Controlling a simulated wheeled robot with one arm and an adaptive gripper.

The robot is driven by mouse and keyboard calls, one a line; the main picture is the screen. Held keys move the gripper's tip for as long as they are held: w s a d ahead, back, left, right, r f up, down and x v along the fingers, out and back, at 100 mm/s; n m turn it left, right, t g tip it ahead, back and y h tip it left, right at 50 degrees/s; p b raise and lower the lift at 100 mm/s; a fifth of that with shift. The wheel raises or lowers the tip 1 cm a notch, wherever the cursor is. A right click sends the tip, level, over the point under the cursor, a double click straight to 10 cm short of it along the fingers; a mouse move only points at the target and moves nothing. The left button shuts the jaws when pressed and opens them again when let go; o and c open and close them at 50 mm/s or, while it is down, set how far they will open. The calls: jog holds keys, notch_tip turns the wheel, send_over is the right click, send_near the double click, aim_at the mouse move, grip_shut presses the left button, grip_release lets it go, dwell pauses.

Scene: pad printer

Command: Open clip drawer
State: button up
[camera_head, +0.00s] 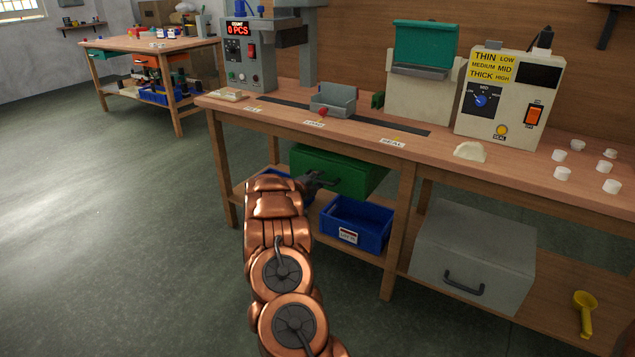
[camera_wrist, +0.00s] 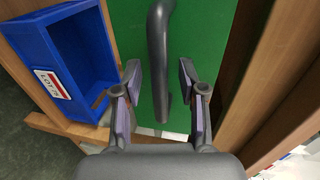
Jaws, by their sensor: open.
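A green drawer (camera_head: 345,168) hangs under the workbench top, left of the middle leg. Its front fills the middle of the wrist view (camera_wrist: 210,45), with a dark bar handle (camera_wrist: 158,45) on it. My gripper (camera_wrist: 159,78) is open, one finger on each side of the handle. The handle lies between the fingers, and I cannot tell whether either finger touches it. In the head view my gripper (camera_head: 312,183) is at the drawer's front and partly hides the handle. No label naming the drawer is visible.
A blue bin (camera_head: 350,235) stands on the lower shelf, and a labelled blue bin (camera_wrist: 75,55) is close beside my gripper. Wooden bench parts (camera_wrist: 262,75) border the right. A grey box with a handle (camera_head: 475,250) stands further right. The floor at left is clear.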

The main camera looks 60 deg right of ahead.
grip_shut()
dwell(0.6)
